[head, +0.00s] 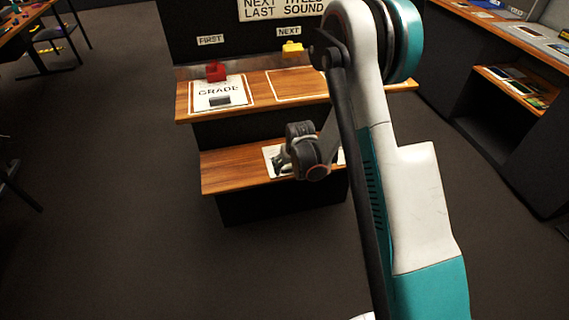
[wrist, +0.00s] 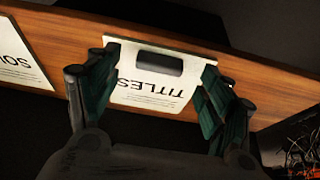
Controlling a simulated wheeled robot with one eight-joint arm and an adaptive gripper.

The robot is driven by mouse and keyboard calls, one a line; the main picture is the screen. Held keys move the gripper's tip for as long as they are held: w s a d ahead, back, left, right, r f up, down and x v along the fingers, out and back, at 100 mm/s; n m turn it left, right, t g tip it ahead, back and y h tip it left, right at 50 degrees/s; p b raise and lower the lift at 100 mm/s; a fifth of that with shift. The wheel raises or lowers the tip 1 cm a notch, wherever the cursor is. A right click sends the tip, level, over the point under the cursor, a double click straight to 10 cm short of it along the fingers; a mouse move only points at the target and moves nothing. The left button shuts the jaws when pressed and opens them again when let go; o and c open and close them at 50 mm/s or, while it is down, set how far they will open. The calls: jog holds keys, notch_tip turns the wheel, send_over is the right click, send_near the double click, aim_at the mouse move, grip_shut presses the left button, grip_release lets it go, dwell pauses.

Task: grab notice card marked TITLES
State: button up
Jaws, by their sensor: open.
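The white notice card marked TITLES (wrist: 152,93) lies on the lower wooden shelf in the wrist view, upside down to that camera, with a dark grip block (wrist: 158,62) on it. My gripper (wrist: 155,85) is open, with its dark green fingers on the left and right sides of the card. I cannot tell whether the fingers touch it. In the head view my gripper (head: 282,162) is over the lower shelf, and my arm hides most of the card there.
A card marked GRADE (head: 219,93) lies on the upper shelf (head: 258,85), under the FIRST label. An outlined space (head: 298,85) beside it is empty. Red (head: 215,71) and yellow (head: 292,48) pieces stand behind. Another card (wrist: 22,62) lies left on the lower shelf.

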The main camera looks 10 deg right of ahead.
jog(key=x, duration=0.2)
jog(key=shift+w+f+b, duration=0.15)
jog(key=shift+f+b, duration=0.15)
jog(key=shift+b, duration=0.1)
jog(key=shift+c, duration=0.3)
jog(key=c, duration=1.1)
jog(key=shift+r, duration=0.1)
